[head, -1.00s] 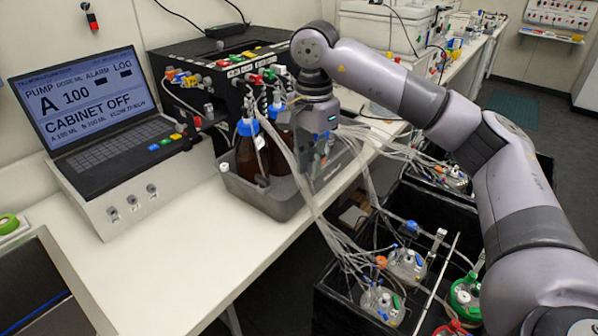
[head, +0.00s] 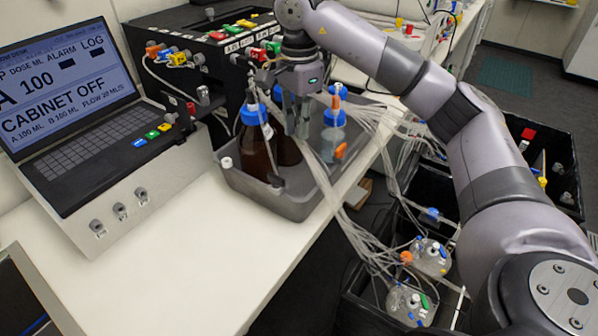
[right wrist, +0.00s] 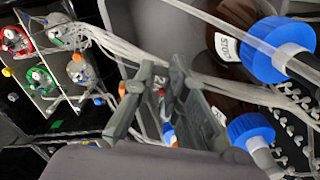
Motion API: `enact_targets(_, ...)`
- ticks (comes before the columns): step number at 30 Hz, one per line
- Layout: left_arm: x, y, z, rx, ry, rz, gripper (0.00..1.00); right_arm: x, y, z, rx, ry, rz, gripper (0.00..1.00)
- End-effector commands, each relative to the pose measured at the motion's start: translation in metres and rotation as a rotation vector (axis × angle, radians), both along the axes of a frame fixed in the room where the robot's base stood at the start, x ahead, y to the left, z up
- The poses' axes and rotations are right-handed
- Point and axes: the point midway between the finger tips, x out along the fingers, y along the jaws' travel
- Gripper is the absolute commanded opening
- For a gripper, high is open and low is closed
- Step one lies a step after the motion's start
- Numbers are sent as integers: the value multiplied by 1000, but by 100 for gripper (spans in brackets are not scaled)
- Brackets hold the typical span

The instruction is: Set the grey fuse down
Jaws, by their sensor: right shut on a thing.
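My right gripper (head: 297,128) points down over the grey tray (head: 292,208), close to the brown bottles (head: 255,150) and their blue caps. In the right wrist view its two dark fingers (right wrist: 163,82) come close together around something small. I cannot make out the grey fuse clearly; the fingers mostly hide what they hold. My left gripper is not in view.
A clear blue-capped bottle (head: 333,135) stands at the tray's right. The black pump box (head: 215,65) is behind, and the laptop (head: 90,155) is at left. Clear tubes (head: 350,205) run to vessels (head: 408,300) below. The white bench front (head: 190,265) is bare.

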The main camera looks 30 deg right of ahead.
Motion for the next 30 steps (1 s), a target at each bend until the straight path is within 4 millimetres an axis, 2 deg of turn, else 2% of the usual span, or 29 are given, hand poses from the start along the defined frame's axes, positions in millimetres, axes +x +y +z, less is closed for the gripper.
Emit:
enact_targets(1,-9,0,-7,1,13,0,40,-1,1,-20,2,7,1,0)
enact_targets(4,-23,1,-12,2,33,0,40,-1,1,-46,2,7,2,0)
enact_targets(6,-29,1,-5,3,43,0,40,-1,0,-60,0,7,0,0)
enact_targets(12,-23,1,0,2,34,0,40,-1,0,-100,0,3,1,0)
enact_targets(19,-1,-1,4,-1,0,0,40,0,0,-117,0,1,0,0)
enact_targets(27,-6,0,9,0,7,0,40,-1,0,-153,1,2,0,0)
enact_targets(30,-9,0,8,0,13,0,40,0,0,-155,1,0,0,0)
